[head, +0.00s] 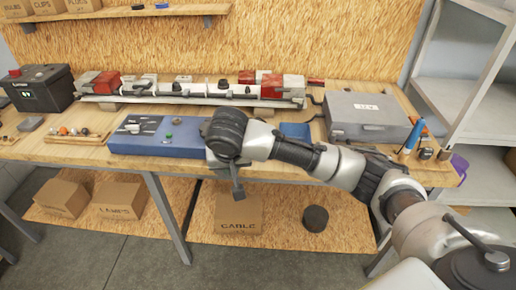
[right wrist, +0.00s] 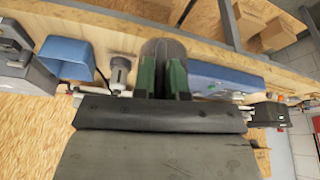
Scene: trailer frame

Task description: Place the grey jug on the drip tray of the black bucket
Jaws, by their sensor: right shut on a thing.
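My right gripper (right wrist: 163,75) shows its green fingers in the right wrist view, shut on a rounded grey thing (right wrist: 163,48), which looks like the grey jug; only part of it shows. In the head view my right arm reaches in from the right, and its dark wrist hangs over the bench's front edge, hiding most of the gripper and what it holds. A dark, squat round container (head: 316,218) stands on the lower shelf; it may be the black bucket. I cannot make out a drip tray. My left gripper is not in view.
The wooden bench (head: 85,152) holds a blue board (head: 150,148), a blue container (head: 295,131), a grey case (head: 367,113) and a black battery (head: 40,88). Cardboard boxes (head: 118,201) share the lower shelf (head: 270,240). Metal legs (head: 168,220) flank the shelf. Floor in front is clear.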

